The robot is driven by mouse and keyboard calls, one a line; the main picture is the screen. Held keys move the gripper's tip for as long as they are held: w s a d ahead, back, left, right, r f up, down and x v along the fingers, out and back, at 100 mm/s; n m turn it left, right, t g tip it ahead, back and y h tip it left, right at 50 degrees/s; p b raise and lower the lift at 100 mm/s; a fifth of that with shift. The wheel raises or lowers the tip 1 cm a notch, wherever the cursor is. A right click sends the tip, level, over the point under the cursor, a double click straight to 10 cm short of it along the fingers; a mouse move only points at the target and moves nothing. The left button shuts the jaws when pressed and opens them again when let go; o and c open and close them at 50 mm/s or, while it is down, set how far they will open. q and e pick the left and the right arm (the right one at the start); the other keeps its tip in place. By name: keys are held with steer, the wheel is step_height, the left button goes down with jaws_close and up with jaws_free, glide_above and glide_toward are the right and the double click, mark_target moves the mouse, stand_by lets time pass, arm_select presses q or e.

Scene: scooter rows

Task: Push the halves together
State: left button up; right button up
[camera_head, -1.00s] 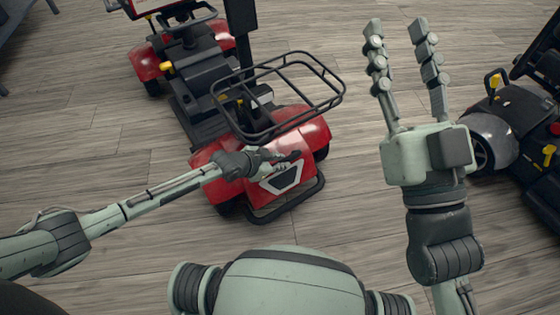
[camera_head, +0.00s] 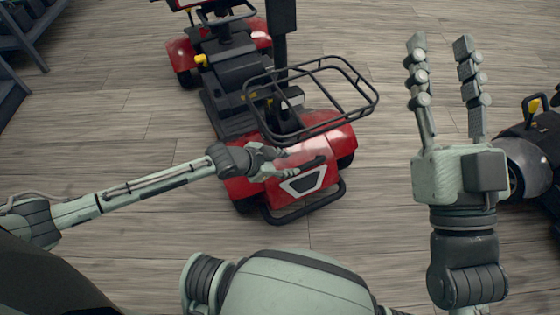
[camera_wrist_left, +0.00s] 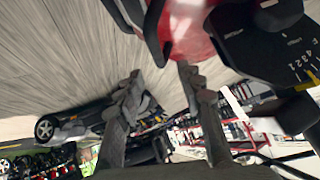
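A red and black mobility scooter stands in the head view. Its near half has a red housing (camera_head: 315,150) with a dark bumper loop and a black wire basket (camera_head: 320,90). Its far half has a black deck (camera_head: 226,75) and red fenders (camera_head: 183,57). I cannot tell whether a gap lies between the halves. My left gripper (camera_head: 278,166) is at the top of the near half's red housing; contact is unclear. In the left wrist view its fingers (camera_wrist_left: 160,75) are spread with nothing between them. My right gripper (camera_head: 440,45) is open and empty, right of the scooter.
Another dark scooter (camera_head: 535,150) stands at the right edge, close to my right gripper. A dark rack (camera_head: 30,35) is at the upper left. The wood floor (camera_head: 120,120) left of the scooter is clear.

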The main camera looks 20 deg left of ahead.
arm_select(q)
steer(key=v, duration=0.3)
steer(key=shift+s+a+r, duration=0.15)
steer(key=shift+s+r, duration=0.05)
steer(key=shift+r, duration=0.05)
stand_by(0.4)
